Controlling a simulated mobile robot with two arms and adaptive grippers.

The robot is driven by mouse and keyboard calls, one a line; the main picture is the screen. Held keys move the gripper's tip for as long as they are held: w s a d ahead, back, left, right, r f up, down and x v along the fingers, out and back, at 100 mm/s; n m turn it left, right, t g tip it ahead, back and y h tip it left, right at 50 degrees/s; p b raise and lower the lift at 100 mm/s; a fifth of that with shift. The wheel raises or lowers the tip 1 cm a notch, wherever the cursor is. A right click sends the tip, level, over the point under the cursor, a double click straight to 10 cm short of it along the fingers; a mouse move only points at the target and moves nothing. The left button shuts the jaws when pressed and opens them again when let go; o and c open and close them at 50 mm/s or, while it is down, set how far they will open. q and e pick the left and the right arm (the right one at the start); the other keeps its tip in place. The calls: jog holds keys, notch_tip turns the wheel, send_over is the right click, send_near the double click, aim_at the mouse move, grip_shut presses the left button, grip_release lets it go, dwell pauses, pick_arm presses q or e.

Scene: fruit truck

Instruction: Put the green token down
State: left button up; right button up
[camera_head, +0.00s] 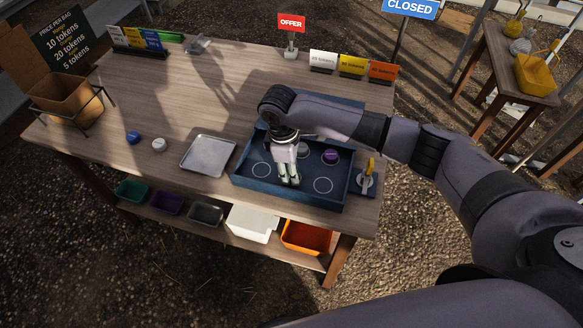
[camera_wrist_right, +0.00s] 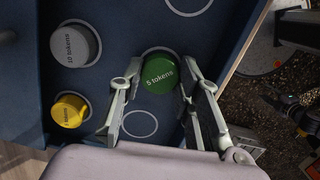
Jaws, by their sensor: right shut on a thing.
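The green token (camera_wrist_right: 160,75), marked "5 tokens", is between the fingers of my right gripper (camera_wrist_right: 160,88) in the wrist view. My right gripper (camera_head: 288,180) is shut on it, over the blue tray (camera_head: 285,197) on the table. The gripper hides the token in the head view. White circle outlines mark the tray floor. One outline shows partly behind the green token in the wrist view, and an empty one (camera_wrist_right: 140,124) lies close by. I cannot tell whether the token touches the tray floor. My left gripper is not in view.
In the tray are a grey token (camera_wrist_right: 75,45), a yellow token (camera_wrist_right: 70,110) and a purple token (camera_head: 331,155). A metal tray (camera_head: 208,155) and blue (camera_head: 133,138) and white (camera_head: 159,145) tokens are at left. Signs stand along the table's back.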

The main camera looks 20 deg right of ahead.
jog(key=o, duration=0.9)
jog(key=shift+f, duration=0.1)
jog(key=shift+c, duration=0.2)
notch_tip(320, 180, up, 12)
jog(key=a+b, duration=0.1)
jog(key=shift+w+a+b, duration=0.15)
jog(key=shift+w+b, duration=0.15)
jog(key=shift+w, duration=0.05)
